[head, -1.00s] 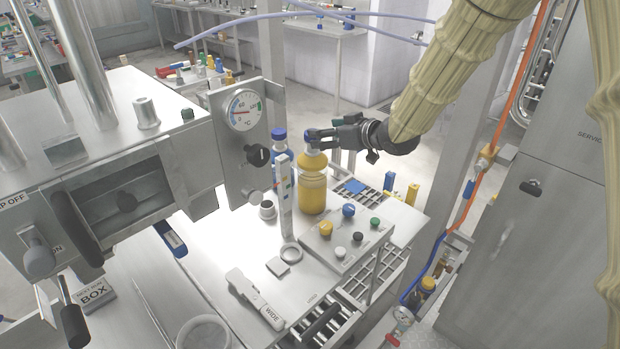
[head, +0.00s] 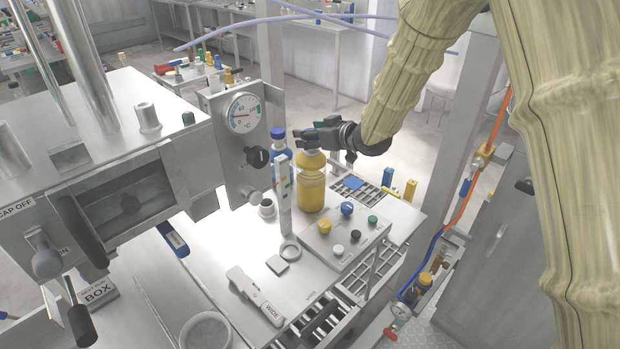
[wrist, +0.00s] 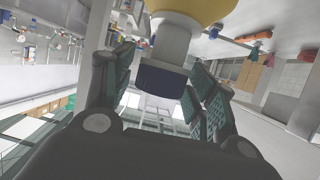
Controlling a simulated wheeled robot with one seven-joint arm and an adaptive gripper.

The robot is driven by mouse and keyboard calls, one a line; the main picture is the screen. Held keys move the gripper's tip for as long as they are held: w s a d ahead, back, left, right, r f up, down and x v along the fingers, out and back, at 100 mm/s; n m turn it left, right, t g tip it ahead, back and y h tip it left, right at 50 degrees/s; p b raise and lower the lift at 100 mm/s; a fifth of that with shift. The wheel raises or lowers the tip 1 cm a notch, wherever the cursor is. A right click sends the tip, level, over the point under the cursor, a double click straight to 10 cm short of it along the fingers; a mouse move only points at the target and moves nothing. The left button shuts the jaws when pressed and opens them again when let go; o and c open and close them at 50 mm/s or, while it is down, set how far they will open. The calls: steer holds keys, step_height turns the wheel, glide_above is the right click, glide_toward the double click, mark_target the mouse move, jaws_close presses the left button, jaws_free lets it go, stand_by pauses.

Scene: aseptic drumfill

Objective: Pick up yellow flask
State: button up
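The yellow flask (head: 311,188) stands upright on the bench, with a label band around its body. In the wrist view its blue cap (wrist: 162,78) and pale neck show, with a bit of yellow body (wrist: 195,8) at the top edge. My gripper (head: 318,137) is at the flask's top, coming from the right, and hides the cap in the head view. In the wrist view my gripper (wrist: 160,95) is open, with the cap between its two fingers. A narrow gap shows at the left finger; contact on the right is unclear.
A blue-capped blue bottle (head: 279,142) stands close behind left of the flask. A white upright strip (head: 283,195) stands in front left. A button box (head: 345,238) sits in front right. The gauge panel (head: 240,125) is at left.

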jaws_close()
